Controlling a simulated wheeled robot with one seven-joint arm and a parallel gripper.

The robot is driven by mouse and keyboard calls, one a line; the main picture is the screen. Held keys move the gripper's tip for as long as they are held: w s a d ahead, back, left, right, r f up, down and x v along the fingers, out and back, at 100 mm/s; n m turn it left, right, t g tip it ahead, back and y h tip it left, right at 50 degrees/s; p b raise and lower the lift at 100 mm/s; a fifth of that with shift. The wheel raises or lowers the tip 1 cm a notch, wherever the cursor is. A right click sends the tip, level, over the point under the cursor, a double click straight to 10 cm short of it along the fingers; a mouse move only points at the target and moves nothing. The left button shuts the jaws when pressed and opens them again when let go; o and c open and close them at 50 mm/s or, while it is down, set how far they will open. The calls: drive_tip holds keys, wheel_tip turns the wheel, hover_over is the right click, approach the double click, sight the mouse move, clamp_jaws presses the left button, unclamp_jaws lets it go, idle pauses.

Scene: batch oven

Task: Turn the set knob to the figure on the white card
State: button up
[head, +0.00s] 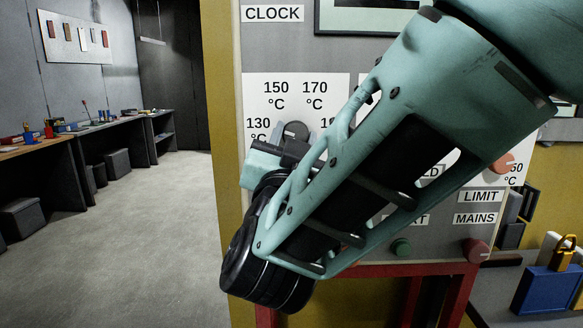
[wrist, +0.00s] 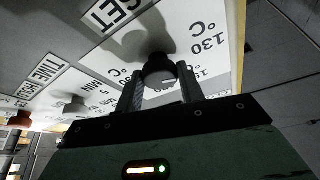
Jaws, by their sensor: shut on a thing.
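The set knob (wrist: 158,66) is a dark round knob on a white dial plate (wrist: 208,22), near the SET label in the wrist view. My gripper (wrist: 161,90) is shut on it, one finger on each side. In the head view the knob (head: 296,131) shows as a grey disc just beyond my gripper (head: 283,152). The dial plate (head: 258,93) carries 130, 150 and 170 °C at its left. My arm covers much of the dial, and I cannot read where the knob points. I cannot make out a separate white card with a figure.
A red knob (head: 502,163) sits right of my arm. A green button (head: 401,247) and a red button (head: 477,250) are below. In the wrist view another knob (wrist: 75,104) stands beside the TIME HOLD label. A blue padlock (head: 548,289) is at lower right. Floor at left is clear.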

drive_tip(key=shift+a+r+m+g+h+b, duration=0.1)
drive_tip(key=shift+m+g+h+b, duration=0.75)
drive_tip(key=shift+m+b, duration=2.75)
drive_tip(key=shift+r+m+g+b, duration=0.15)
drive_tip(key=shift+m+g+b, duration=1.4)
drive_tip(key=shift+m+b, duration=2)
drive_tip(key=shift+a+r+m+g+h+b, duration=0.1)
drive_tip(key=shift+m+g+h+b, duration=0.75)
drive_tip(key=shift+m+b, duration=2.75)
drive_tip(key=shift+m+g+y, duration=0.35)
drive_tip(key=shift+g+y, duration=0.05)
drive_tip(key=shift+g, duration=0.05)
drive_tip(key=o, duration=1)
drive_tip(key=shift+r, duration=0.1)
drive_tip(key=p+v, duration=0.1)
drive_tip(key=v, duration=1.6)
drive_tip(key=shift+s, duration=0.25)
